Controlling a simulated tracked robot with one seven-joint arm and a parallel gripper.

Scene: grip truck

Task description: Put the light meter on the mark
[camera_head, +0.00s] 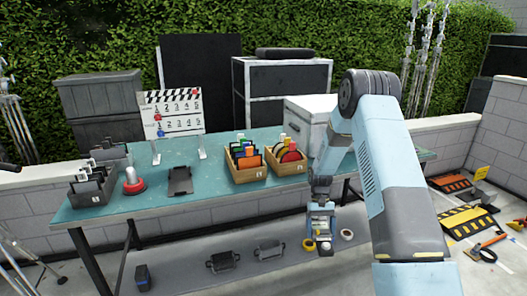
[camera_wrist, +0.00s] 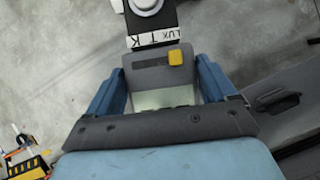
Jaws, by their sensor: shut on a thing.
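My gripper (camera_head: 321,232) hangs in front of the table's right part, below the tabletop level in the picture. In the wrist view its two blue fingers (camera_wrist: 161,88) are shut on the light meter (camera_wrist: 148,76), a grey body with a yellow button, a black-and-white "LUX" label and a pale round dome at the top edge. In the head view the meter is small and partly hidden by the gripper. I cannot tell for certain which spot is the mark.
The teal table (camera_head: 215,185) bears a clapperboard (camera_head: 171,115), a red beacon (camera_head: 134,183), a dark clipboard-like thing (camera_head: 180,181) and wooden bins (camera_head: 249,173). A low grey shelf (camera_head: 190,278) holds dark clamps (camera_head: 222,262). Ramps and tools (camera_head: 467,218) lie on the floor at right.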

